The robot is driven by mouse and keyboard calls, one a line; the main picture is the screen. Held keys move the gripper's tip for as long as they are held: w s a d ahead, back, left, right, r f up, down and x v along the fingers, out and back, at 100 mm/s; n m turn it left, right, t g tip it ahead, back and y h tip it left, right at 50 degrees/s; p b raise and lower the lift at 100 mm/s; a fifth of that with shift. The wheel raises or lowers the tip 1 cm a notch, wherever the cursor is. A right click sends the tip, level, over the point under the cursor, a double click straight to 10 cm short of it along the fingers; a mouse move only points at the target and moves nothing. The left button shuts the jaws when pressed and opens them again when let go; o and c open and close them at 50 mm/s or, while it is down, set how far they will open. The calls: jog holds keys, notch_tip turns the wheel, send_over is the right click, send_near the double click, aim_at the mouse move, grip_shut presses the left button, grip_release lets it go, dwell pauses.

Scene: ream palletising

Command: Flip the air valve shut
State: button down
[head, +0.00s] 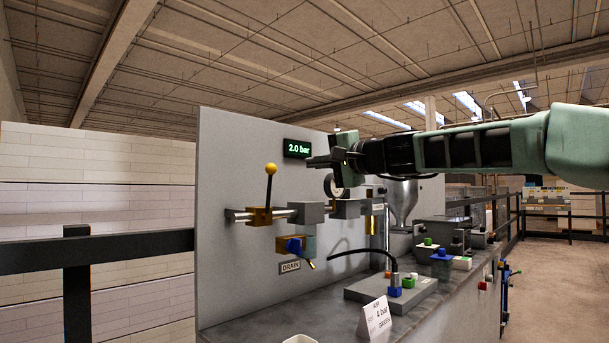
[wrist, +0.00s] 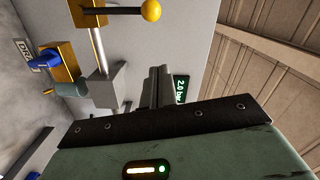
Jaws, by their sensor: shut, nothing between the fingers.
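The air valve is a brass body (head: 259,216) on a horizontal pipe on the grey panel. Its lever, tipped with a yellow ball (head: 270,169), stands upright, across the pipe. In the wrist view the yellow ball (wrist: 151,10) and the brass body (wrist: 90,12) show at the top edge. My gripper (head: 311,161) is shut and empty, right of the ball and apart from it, at about the same height in the head view. Its fingers (wrist: 157,88) also show in the wrist view. A pressure display (head: 297,148) reads 2.0 bar.
Below the pipe is a drain valve with a blue handle (head: 294,245) and a DRAIN label (head: 290,267). A round gauge (head: 333,186) sits close below my gripper. A card (head: 375,318) reading 4 bar stands on the bench (head: 270,330). A dark rail (head: 100,250) runs at left.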

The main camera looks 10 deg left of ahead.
jog(key=b+v, duration=0.2)
jog(key=v, duration=0.3)
jog(key=shift+s+d, duration=0.2)
jog(key=shift+d, duration=0.05)
jog(key=shift+f, duration=0.1)
jog(key=s+a+f+n+g+h, duration=0.2)
jog(key=s+f+n+g+h, duration=0.1)
jog(key=s+f, duration=0.85)
jog(key=s+a+f+n+g+h, duration=0.35)
jog(key=s+f, duration=0.55)
jog(key=f, duration=0.5)
jog(key=s+d+f+n+g+h, duration=0.2)
jog(key=s+d+f+n+h, duration=0.15)
jog(key=s+d+f, duration=0.65)
jog(key=s+d+f+n+g+h, duration=0.2)
jog(key=s+d+f+h, duration=0.2)
jog(key=s+d+f, duration=0.6)
notch_tip(320, 180, up, 25)
jog(key=s+p, duration=0.2)
jog(key=p, duration=2.2)
jog(key=shift+s+d+r, duration=0.15)
jog(key=shift+s+d, duration=0.05)
jog(key=shift+d, duration=0.05)
